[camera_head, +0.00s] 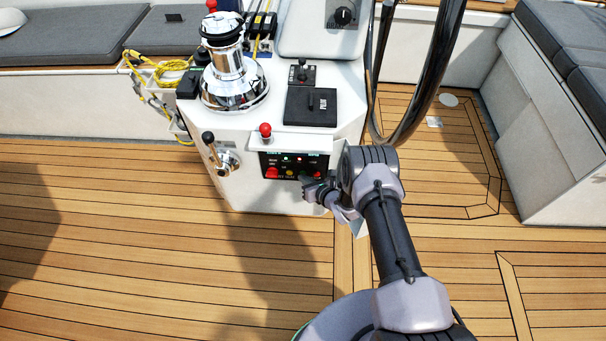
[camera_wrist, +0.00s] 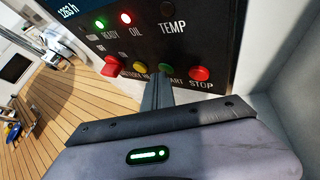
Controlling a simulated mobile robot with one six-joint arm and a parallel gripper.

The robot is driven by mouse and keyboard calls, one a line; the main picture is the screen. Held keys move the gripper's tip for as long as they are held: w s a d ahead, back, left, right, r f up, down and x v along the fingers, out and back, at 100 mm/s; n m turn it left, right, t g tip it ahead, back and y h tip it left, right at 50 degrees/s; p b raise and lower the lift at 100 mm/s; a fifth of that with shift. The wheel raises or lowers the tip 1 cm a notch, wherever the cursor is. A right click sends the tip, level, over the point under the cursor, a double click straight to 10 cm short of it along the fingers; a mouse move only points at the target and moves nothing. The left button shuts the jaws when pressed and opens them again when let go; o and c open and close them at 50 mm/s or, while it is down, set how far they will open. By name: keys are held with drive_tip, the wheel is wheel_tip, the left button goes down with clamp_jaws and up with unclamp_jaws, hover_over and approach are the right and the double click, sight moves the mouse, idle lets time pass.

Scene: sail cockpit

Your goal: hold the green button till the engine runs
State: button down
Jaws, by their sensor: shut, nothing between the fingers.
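The green button (camera_wrist: 166,69), labelled START, is on the black engine panel (camera_wrist: 205,45) between a yellow button (camera_wrist: 138,68) and the red STOP button (camera_wrist: 200,73). My gripper (camera_wrist: 157,76) is shut and empty. Its fingertips are at the green button, overlapping its left side in the wrist view; whether they press it I cannot tell. A green READY light (camera_wrist: 100,23) and a red OIL light (camera_wrist: 126,18) are lit; the TEMP light is dark. In the head view, my gripper (camera_head: 309,189) is at the lower right of the panel (camera_head: 293,160), hiding the green button.
Another red knob (camera_wrist: 111,65) sticks out at the panel's left. A red-topped lever (camera_head: 265,131) stands above the panel, and a black-knobbed lever (camera_head: 211,145) is at its left. The steering wheel (camera_head: 425,75) rises behind my arm. The teak deck (camera_head: 120,235) is clear.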

idle(0.7)
drive_tip(key=shift+s+p, duration=0.6)
drive_tip(key=shift+s, duration=0.25)
drive_tip(key=s+p, duration=0.3)
drive_tip(key=s, duration=0.2)
drive_tip(key=shift+a, duration=0.1)
